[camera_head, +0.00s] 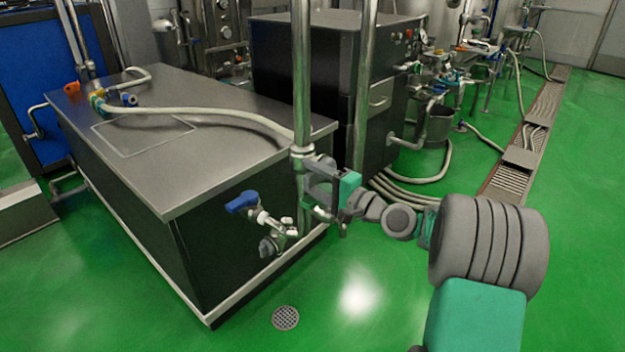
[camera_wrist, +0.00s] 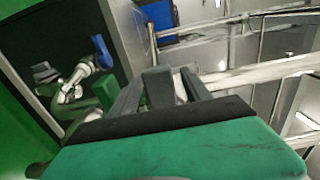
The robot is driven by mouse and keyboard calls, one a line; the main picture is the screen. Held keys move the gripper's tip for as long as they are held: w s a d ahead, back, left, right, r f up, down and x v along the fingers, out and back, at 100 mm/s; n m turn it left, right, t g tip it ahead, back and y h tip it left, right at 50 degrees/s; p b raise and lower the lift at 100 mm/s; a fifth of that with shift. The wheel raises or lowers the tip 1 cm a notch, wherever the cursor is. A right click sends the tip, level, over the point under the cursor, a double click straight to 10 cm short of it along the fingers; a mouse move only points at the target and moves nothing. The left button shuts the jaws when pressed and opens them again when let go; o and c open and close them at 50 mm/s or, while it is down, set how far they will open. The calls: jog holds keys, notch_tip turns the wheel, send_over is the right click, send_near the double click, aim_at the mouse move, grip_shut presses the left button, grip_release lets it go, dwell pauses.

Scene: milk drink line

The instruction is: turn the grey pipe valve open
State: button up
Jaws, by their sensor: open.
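The grey pipe valve (camera_head: 268,246) is a small dark grey handle low on the pipework at the near end of the steel cabinet. It also shows at the left of the wrist view (camera_wrist: 45,73). A blue-handled valve (camera_head: 242,201) sits just above it and to the left, and shows in the wrist view too (camera_wrist: 102,51). My gripper (camera_head: 313,188) is open and appears empty, beside the upright steel pipe, above and right of the grey handle. In the wrist view my fingers (camera_wrist: 176,78) point away from both handles. No contact with the valve shows.
The upright steel pipe (camera_head: 301,90) stands close to my gripper. The steel cabinet (camera_head: 160,150) fills the left, with a pale hose (camera_head: 215,112) across its top. A dark machine (camera_head: 330,75) stands behind. The green floor around the drain (camera_head: 286,318) is clear.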

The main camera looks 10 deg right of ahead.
jog(key=shift+c, duration=0.3)
grip_shut()
dwell(1.0)
